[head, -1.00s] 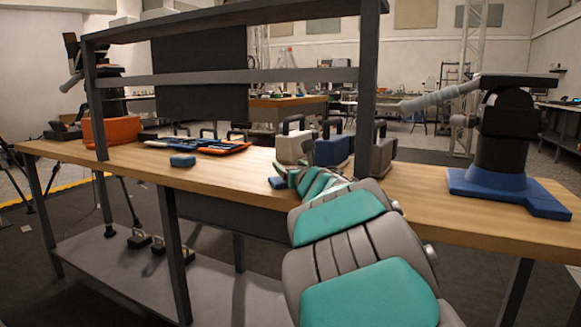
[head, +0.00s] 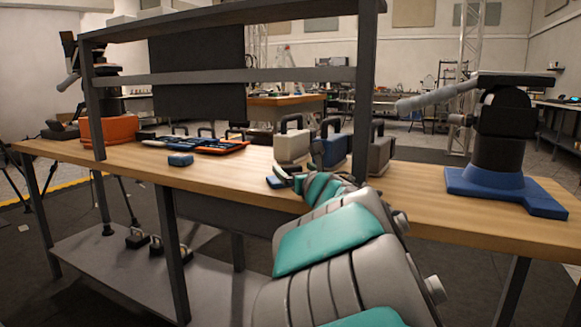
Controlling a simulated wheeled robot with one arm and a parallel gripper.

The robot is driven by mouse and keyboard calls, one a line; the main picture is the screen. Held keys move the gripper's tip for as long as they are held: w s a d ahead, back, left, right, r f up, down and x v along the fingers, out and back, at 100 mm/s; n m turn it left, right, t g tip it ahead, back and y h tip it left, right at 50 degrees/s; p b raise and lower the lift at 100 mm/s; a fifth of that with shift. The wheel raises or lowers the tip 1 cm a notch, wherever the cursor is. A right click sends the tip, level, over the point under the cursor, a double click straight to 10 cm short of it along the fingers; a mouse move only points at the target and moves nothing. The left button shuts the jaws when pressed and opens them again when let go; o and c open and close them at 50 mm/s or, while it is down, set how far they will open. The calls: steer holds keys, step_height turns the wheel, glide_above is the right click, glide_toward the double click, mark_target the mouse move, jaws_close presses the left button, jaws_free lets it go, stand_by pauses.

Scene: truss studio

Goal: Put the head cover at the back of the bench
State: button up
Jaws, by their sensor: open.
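I cannot tell for sure which thing is the head cover. A small blue block (head: 180,160) lies near the front edge of the wooden bench (head: 428,204), left of the middle. My teal and grey arm reaches over the bench's front edge. My gripper (head: 284,176) is at its far end, low over the bench, small and partly hidden by my arm; it looks open. A small dark blue piece shows beside it, and I cannot tell whether they touch. Behind it stand a white case (head: 292,146), a blue case (head: 331,148) and a grey case (head: 379,154), each with a dark handle.
A blue-based tripod head (head: 502,140) stands at the right, an orange-based one (head: 108,129) at the left. An orange and blue tray (head: 220,148) lies at the back left. A dark rack post (head: 364,110) rises near the cases. Bare wood lies left of my gripper.

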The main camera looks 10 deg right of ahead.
steer(key=shift+s+d, duration=0.2)
steer(key=shift+s, duration=0.9)
steer(key=shift+s+d, duration=0.15)
steer(key=shift+s, duration=1)
steer(key=shift+s+d, duration=0.2)
steer(key=shift+s, duration=0.9)
